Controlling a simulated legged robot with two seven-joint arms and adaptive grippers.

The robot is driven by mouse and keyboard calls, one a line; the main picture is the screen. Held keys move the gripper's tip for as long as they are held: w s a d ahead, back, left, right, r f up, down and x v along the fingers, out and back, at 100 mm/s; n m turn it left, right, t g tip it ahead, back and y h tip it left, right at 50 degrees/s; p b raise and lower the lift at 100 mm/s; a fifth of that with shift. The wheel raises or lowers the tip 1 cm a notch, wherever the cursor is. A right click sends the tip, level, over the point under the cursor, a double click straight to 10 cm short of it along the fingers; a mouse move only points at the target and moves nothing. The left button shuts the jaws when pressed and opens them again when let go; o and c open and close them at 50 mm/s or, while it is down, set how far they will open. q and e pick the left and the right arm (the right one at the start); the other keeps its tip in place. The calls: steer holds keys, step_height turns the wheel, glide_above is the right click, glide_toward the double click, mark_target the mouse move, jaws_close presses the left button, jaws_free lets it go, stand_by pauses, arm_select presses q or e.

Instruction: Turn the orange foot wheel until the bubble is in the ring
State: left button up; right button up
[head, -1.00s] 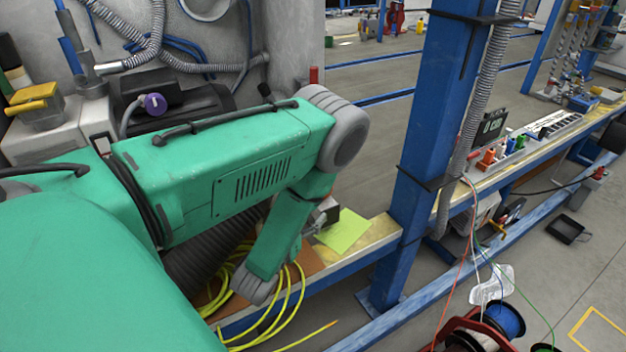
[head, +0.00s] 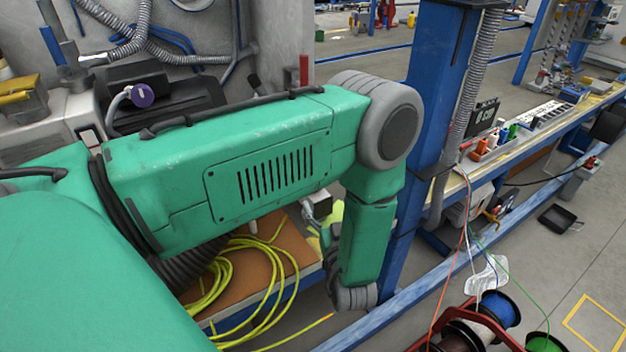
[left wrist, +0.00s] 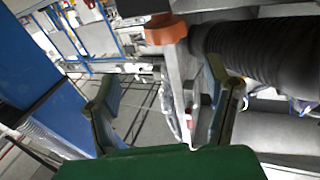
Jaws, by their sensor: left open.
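In the left wrist view an orange wheel (left wrist: 166,30) sits at the top, on a pale metal part, just left of a thick black ribbed hose. My left gripper (left wrist: 163,75) is open, with its two fingers spread below the wheel and apart from it. My right gripper is not in view.
A blue post (head: 428,110) stands close to the right of my left arm. Yellow cable coils (head: 215,280) lie on the brown board of the bench. Cable spools (head: 497,308) stand at the lower right. Open floor lies beyond the bench.

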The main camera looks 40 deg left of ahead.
arm_select(q)
steer(key=w+a+g+b, duration=0.1)
steer(key=w+a, duration=0.1)
steer(key=a, duration=0.1)
steer(key=w+a+n+g+b, duration=0.1)
steer(key=w+a, duration=0.1)
steer(key=a, duration=0.1)
steer(key=w+a+n+g, duration=0.1)
steer(key=w+a, duration=0.1)
steer(key=a, duration=0.1)
steer(key=shift+a+f+y+b, duration=0.25)
steer(key=shift+a+y+b, duration=0.1)
steer(key=shift+y+b, duration=0.05)
steer(key=c, duration=1.2)
